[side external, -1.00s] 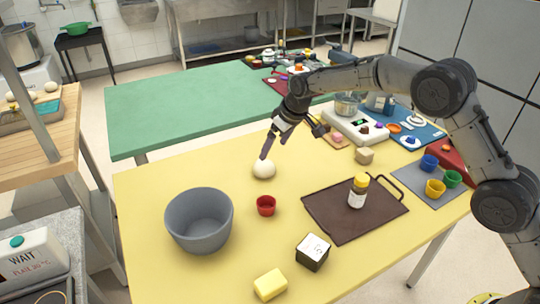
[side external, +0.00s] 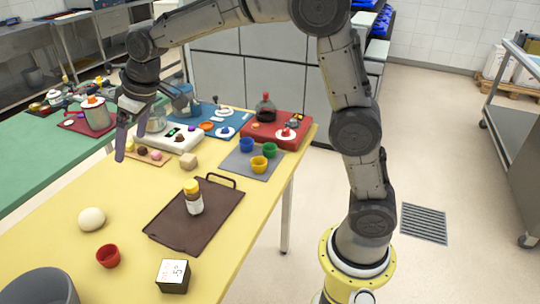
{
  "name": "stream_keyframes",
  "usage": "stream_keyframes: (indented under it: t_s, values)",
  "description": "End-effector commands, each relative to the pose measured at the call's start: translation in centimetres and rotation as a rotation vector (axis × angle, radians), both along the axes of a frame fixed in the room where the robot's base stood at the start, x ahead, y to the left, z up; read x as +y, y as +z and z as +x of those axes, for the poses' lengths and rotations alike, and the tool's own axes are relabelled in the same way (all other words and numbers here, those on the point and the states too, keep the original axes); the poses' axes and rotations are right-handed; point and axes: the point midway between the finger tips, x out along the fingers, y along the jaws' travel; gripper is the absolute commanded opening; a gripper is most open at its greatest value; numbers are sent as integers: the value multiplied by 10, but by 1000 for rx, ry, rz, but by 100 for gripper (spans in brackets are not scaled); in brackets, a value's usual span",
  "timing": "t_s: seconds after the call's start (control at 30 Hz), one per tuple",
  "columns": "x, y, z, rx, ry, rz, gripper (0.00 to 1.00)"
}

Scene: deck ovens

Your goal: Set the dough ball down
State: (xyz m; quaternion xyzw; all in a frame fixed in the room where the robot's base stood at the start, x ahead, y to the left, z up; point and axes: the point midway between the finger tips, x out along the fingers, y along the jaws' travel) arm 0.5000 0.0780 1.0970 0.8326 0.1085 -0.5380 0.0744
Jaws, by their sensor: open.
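The dough ball (side external: 92,219) is a smooth, pale round lump resting on the yellow table (side external: 60,250), left of the dark tray. Nothing is holding it. My gripper (side external: 152,124) is open, its two dark fingers spread apart with nothing seen between them. It appears up and back from the dough ball, in front of the white scale in the picture, and is clear of the ball. Its exact height above the table is hard to tell.
A red cup (side external: 108,256) and a grey bowl (side external: 40,288) stand near the ball. A dark tray (side external: 170,228) carries a yellow-capped bottle (side external: 194,198).

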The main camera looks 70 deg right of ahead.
Motion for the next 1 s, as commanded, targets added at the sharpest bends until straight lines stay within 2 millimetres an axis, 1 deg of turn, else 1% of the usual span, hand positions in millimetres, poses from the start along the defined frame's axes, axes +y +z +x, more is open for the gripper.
stream_keyframes:
  t_s: [0.03, 0.07, 0.1, 0.17, 0.2, 0.27, 0.3, 0.37, 0.4, 0.43, 0.47, 0.5, 0.6, 0.7, 0.8, 0.9, 1.0]
  values:
    - [-9, 14, -23, -9, -18, 2, 100]
    - [-13, 20, -35, -12, -29, 3, 100]
    - [-19, 26, -52, -14, -41, 3, 100]
    - [-26, 35, -78, -18, -60, 5, 100]
    - [-32, 39, -96, -23, -73, 6, 100]
    - [-39, 44, -122, -28, -93, 7, 100]
    - [-43, 46, -140, -31, -107, 7, 100]
    - [-50, 47, -167, -35, -126, 8, 100]
    - [-54, 46, -185, -38, -140, 8, 100]
    - [-56, 45, -198, -41, -150, 9, 100]
    - [-59, 43, -211, -43, -159, 10, 100]
    - [-62, 40, -229, -47, -173, 12, 100]
    - [-69, 29, -268, -55, -204, 14, 100]
    - [-74, 16, -299, -61, -230, 15, 100]
    - [-76, 4, -320, -65, -249, 14, 100]
    - [-78, -3, -332, -67, -260, 16, 100]
    - [-78, -6, -336, -67, -265, 16, 100]
